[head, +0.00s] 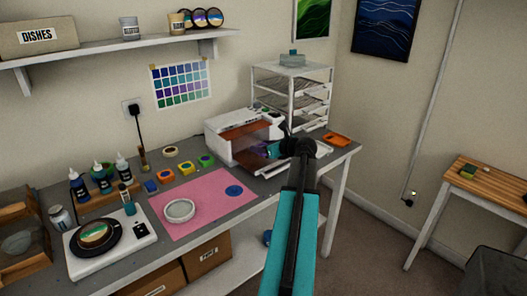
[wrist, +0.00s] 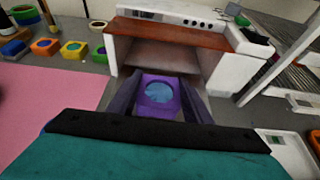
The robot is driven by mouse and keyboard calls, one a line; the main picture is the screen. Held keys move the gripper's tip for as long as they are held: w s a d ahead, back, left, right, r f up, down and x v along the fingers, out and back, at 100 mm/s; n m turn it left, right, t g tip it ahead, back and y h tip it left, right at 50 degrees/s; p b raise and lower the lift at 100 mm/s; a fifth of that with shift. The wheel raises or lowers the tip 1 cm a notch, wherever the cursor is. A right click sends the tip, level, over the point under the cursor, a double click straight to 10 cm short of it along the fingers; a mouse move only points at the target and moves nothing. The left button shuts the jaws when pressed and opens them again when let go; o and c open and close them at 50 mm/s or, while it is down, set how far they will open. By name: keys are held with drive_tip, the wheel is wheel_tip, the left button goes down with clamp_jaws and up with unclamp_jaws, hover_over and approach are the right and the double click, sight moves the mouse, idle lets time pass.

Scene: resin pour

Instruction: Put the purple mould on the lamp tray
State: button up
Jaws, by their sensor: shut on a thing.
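The purple mould (wrist: 145,82) is a square block with a round blue fill in its middle. It sits level between the two dark fingers of my gripper (wrist: 161,98), which is shut on it. In the head view my gripper (head: 270,151) is at the open front of the white lamp box (head: 222,124), and the mould is mostly hidden there. The lamp's orange cover (wrist: 175,32) shows above the opening. The pale lamp tray (head: 272,171) sticks out from the front, below my gripper. I cannot tell whether the mould touches it.
Several coloured moulds (head: 187,168) stand left of the lamp, by a pink mat (head: 205,195) with a white dish (head: 180,210) and a blue disc (head: 234,190). A wire rack (head: 292,90) stands right of the lamp. An orange piece (head: 337,139) lies near the table's right end.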

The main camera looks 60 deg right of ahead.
drive_tip(key=shift+w+d, duration=0.35)
drive_tip(key=shift+d, duration=0.4)
drive_tip(key=shift+f, duration=0.15)
drive_tip(key=shift+f+p, duration=0.45)
drive_tip(key=shift+f, duration=1.2)
drive_tip(key=shift+f, duration=0.1)
drive_tip(key=o, duration=1.1)
drive_tip(key=shift+c, duration=0.2)
